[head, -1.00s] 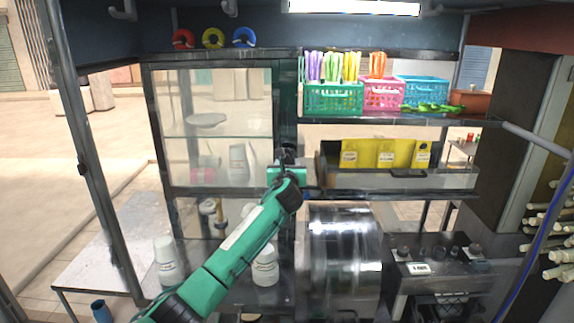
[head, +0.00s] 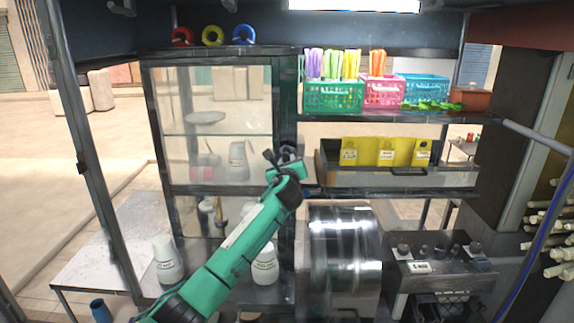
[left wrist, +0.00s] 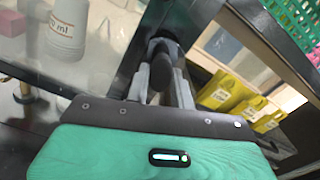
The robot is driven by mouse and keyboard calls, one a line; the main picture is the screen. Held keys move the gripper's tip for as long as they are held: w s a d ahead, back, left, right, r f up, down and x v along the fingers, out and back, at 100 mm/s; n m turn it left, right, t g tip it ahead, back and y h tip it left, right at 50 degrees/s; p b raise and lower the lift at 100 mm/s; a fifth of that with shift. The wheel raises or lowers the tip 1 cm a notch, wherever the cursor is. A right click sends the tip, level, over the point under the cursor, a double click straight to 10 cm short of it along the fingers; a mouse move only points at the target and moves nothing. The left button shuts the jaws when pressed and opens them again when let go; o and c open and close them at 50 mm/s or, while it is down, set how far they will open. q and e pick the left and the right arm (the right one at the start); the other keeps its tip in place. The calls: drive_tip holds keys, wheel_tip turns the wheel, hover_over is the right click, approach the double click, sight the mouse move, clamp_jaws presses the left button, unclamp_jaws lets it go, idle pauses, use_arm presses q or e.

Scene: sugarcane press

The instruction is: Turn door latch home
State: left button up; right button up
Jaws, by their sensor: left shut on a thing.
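The glass-fronted cabinet door (head: 215,187) with a dark frame stands closed at the left of the press stand. Its dark latch knob (left wrist: 165,62) shows in the left wrist view on the frame post, between the fingers of my left gripper (left wrist: 160,80). In the head view my left gripper (head: 284,155) is at the right edge of the door frame, and its wrist hides most of the latch. The gripper is shut on the latch and is rolled to a tilt against the upright post. My right gripper is not in view.
A shelf to the right holds a green basket (head: 332,97), a pink basket (head: 384,93) and a blue basket (head: 423,90). Below it is a tray with yellow packets (head: 386,152). A shiny metal drum (head: 343,250) stands below right. White bottles (head: 166,260) stand low behind my arm.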

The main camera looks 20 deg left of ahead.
use_arm(q)
drive_tip(key=shift+d+n+b, duration=0.1)
drive_tip(key=shift+n+b, duration=3)
drive_tip(key=shift+n, duration=3.8)
drive_tip(key=shift+r, duration=0.1)
drive_tip(key=o, duration=1)
